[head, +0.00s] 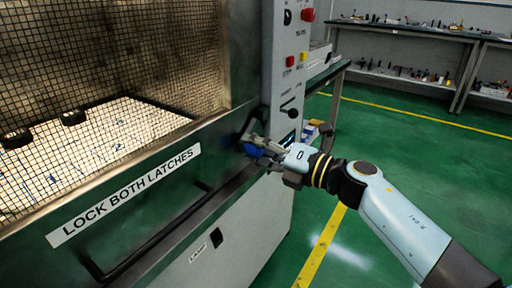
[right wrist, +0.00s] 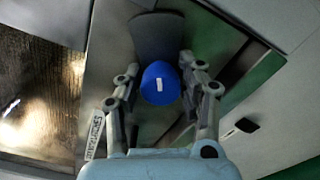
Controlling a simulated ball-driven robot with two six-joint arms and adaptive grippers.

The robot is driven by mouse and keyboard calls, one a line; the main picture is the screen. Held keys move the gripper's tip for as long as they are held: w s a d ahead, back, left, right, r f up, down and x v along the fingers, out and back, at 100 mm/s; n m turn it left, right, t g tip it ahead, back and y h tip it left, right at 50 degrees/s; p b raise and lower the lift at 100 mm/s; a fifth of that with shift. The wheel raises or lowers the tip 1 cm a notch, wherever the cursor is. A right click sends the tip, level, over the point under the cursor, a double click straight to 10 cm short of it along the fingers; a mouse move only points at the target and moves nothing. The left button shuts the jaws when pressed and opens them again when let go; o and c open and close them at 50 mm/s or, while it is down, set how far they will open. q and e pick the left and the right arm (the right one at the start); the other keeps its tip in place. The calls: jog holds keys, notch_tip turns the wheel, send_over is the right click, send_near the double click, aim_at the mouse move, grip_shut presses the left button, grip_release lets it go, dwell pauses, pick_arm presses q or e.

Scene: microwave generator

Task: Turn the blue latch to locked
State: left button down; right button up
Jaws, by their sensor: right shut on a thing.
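The blue latch (head: 252,150) sits at the right end of the machine's door frame, beside the control panel, partly hidden by my gripper. In the right wrist view the blue latch (right wrist: 160,88) shows as a round blue knob with a small white mark, in front of a dark grey plate (right wrist: 158,38). My right gripper (head: 262,147) reaches in from the right and is shut on the latch. Its fingers (right wrist: 160,72) stand on either side of the knob in the wrist view. My left gripper is not in view.
The mesh-windowed door (head: 120,70) bears a sign, "LOCK BOTH LATCHES" (head: 125,195), above a dark bar handle (head: 150,235). The control panel (head: 288,85) with red and yellow buttons is close above the gripper. Workbenches (head: 415,33) stand behind. Green floor (head: 400,150) at right is clear.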

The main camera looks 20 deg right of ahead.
jog(key=shift+f, duration=0.2)
jog(key=o, duration=1)
jog(key=shift+d, duration=0.1)
jog(key=shift+o, duration=0.5)
jog(key=shift+r, duration=0.15)
jog(key=v, duration=1.2)
